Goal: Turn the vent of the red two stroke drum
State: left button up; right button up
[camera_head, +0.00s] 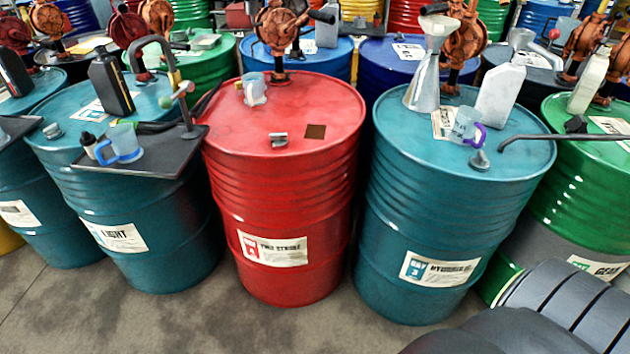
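The red two stroke drum (283,205) stands upright in the middle of the head view, with a white label (272,249) on its front. A small grey metal fitting (278,139), which looks like the vent, sits on its lid towards the front. A dark brown square patch (316,131) lies to the right of the fitting. A clear jug with a white handle (254,90) stands at the back left of the lid. A rusty orange rotary pump (281,30) rises from the back of the lid. Neither of my grippers shows in this view.
A teal drum labelled hydraulic (447,200) on the right bears a funnel (426,75), a white can (499,95) and a jug. A dark tray (150,155) juts from the teal drum (165,235) on the left. More drums stand behind. Bare floor shows in front.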

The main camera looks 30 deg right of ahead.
aim_at(281, 139)
jog(key=z, duration=0.9)
